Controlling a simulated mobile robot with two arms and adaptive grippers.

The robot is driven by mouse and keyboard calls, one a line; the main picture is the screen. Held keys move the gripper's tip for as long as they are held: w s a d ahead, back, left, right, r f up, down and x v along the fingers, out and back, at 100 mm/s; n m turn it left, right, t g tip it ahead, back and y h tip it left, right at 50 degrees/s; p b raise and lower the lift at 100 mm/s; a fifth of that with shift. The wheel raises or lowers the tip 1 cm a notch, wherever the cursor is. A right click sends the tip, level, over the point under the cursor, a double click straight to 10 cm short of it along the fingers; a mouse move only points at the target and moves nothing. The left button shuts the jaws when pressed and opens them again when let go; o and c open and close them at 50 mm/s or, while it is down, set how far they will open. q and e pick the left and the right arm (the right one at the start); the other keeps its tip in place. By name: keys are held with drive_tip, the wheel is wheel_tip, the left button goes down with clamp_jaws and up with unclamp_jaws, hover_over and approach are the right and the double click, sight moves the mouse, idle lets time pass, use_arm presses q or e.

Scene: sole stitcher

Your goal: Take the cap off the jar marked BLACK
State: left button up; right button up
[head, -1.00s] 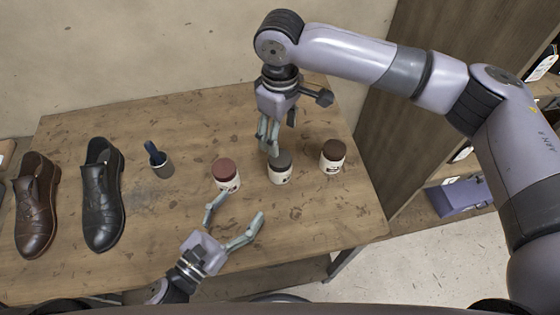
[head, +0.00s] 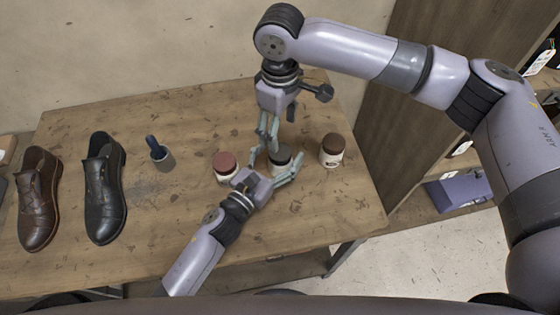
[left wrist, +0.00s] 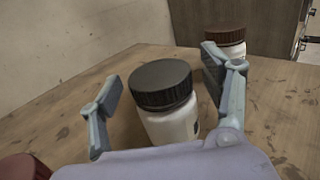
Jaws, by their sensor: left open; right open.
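Three white jars stand in a row on the wooden table. The middle jar (head: 281,168) has a dark grey cap (head: 279,152); no marking on it can be read. In the left wrist view this jar (left wrist: 176,126) stands upright with its cap (left wrist: 160,84) on. My left gripper (head: 275,160) is open, with a finger on either side of this jar; the left finger is clearly apart from it, and contact at the right finger cannot be told. My right gripper (head: 266,138) hangs just behind the same jar, fingers pointing down, its tips partly hidden.
A red-capped jar (head: 225,164) stands close left of my left gripper, a brown-capped jar (head: 333,148) to the right. The table front is clear.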

use_arm(q)
drive_tip(key=shift+w+d, duration=0.2)
drive_tip(key=shift+w, duration=0.05)
drive_tip(key=shift+c, duration=0.2)
clamp_jaws()
idle(0.7)
